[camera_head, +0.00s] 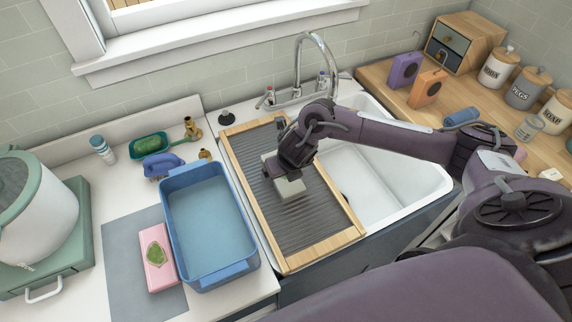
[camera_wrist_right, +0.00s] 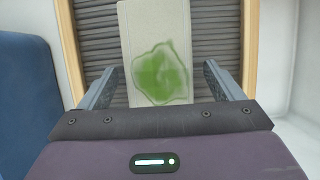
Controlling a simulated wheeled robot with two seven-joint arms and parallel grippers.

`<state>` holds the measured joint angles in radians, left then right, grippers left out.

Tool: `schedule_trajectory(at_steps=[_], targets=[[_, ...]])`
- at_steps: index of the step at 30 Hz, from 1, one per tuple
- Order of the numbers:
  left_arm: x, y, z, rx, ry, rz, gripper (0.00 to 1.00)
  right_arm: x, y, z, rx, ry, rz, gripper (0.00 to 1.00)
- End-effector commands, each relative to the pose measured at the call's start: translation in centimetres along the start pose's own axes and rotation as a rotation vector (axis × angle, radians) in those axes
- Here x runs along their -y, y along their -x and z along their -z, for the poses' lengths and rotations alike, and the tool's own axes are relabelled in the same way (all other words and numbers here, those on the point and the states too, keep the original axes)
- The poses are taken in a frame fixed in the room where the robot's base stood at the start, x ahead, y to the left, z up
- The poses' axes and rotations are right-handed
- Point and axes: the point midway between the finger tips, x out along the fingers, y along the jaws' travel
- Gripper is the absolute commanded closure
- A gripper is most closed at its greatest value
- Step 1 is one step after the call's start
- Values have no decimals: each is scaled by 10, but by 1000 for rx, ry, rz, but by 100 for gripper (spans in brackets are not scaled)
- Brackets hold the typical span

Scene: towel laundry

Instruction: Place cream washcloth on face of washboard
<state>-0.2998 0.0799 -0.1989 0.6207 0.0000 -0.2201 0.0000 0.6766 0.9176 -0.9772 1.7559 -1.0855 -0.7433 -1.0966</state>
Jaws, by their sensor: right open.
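The cream washcloth (camera_head: 291,188) lies flat on the ribbed grey face of the wood-framed washboard (camera_head: 318,217). In the right wrist view the washcloth (camera_wrist_right: 155,25) has a green stain on it, and the washboard's ribs (camera_wrist_right: 220,45) show around it. My right gripper (camera_head: 281,176) is over the washcloth and hides part of it in the head view. In the right wrist view its two fingers (camera_wrist_right: 163,72) stand apart, one on each side of the cloth, with gaps between them and its edges. My left gripper is in neither view.
The washboard lies over the left part of the white sink (camera_head: 385,185). A blue water tub (camera_head: 209,232) stands to its left. A pink cloth (camera_head: 156,261) with a green stain lies on a grey mat (camera_head: 118,250). The tap (camera_head: 322,62) rises behind the sink.

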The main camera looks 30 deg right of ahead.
Motion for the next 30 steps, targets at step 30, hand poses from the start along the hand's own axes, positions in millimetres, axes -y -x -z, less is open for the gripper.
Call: schedule_trajectory(at_steps=[30], targets=[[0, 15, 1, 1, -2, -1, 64, 0, 121, 0, 0, -1, 0, 13]])
